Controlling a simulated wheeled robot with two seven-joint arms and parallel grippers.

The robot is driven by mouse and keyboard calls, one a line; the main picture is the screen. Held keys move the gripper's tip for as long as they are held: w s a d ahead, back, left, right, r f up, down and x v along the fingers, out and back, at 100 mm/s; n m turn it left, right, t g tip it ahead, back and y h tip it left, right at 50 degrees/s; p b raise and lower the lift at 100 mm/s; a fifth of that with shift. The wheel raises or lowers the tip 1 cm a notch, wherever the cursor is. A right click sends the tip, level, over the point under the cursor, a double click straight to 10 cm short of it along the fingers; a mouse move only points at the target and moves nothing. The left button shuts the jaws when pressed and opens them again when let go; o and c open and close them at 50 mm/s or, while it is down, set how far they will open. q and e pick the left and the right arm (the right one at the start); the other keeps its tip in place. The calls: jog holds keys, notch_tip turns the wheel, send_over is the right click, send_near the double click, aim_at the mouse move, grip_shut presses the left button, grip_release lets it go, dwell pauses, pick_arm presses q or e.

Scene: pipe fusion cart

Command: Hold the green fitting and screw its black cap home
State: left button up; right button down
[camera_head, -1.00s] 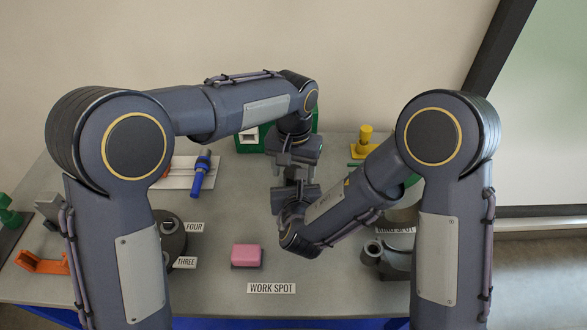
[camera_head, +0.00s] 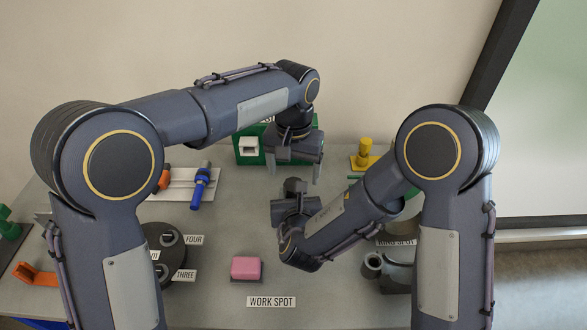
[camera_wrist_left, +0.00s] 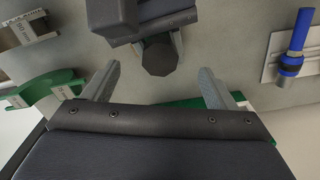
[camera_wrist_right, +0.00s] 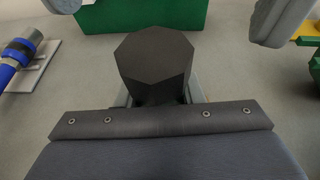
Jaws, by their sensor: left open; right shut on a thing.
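The black cap (camera_wrist_right: 153,62) is a dark, many-sided block at the fingers of my right gripper (camera_head: 296,186), which is shut. It also shows in the left wrist view (camera_wrist_left: 159,56) between grey fingers. The green fitting's body cannot be made out; the cap and the fingers hide what is gripped below it. I cannot tell how far down the cap sits. My left gripper (camera_head: 294,172) is open and empty. Its two spread fingers (camera_wrist_left: 156,85) are apart from the cap, on the far side of my right gripper in the head view.
A green box (camera_head: 247,157) stands behind my left gripper. A blue tool (camera_head: 200,188) lies on a pale board to the left. A pink block (camera_head: 246,268) sits by the WORK SPOT label (camera_head: 271,301). A yellow piece (camera_head: 365,153) stands at the back right.

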pick_arm(q)
jog(key=shift+o, duration=0.8)
notch_tip(320, 180, up, 12)
pick_arm(e)
jog(key=c, duration=0.9)
grip_release()
pick_arm(q)
jog(key=shift+f+b, duration=0.55)
jog(key=shift+f, duration=0.05)
pick_arm(e)
jog(key=v, duration=0.7)
jog(key=shift+s+r, duration=0.2)
jog(key=shift+s, duration=0.15)
